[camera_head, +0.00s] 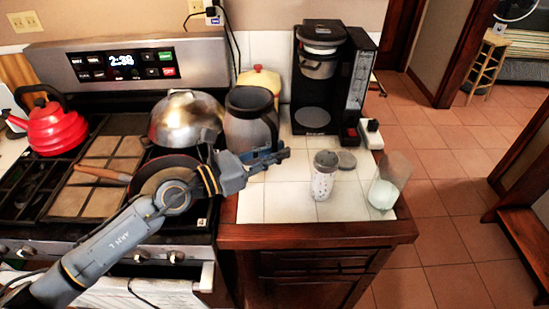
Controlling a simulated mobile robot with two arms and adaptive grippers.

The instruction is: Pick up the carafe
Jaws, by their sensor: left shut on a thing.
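The carafe (249,128), a silver vessel with a wide black top, is at the left end of the white tiled counter, beside the stove. My left arm reaches in from the lower left across the stove front. My left gripper (266,160) is in front of the carafe's lower part and is shut on it. The fingers and wrist cover the carafe's base, so the exact grip and whether the base touches the counter are hidden. My right gripper is not in view.
A black coffee maker (318,85) stands behind right. A speckled cup (323,182) and a clear glass (388,183) with white contents stand near the counter's front. A steel bowl-like pot (180,118), a pan with wooden handle (102,174) and a red kettle (52,128) crowd the stove.

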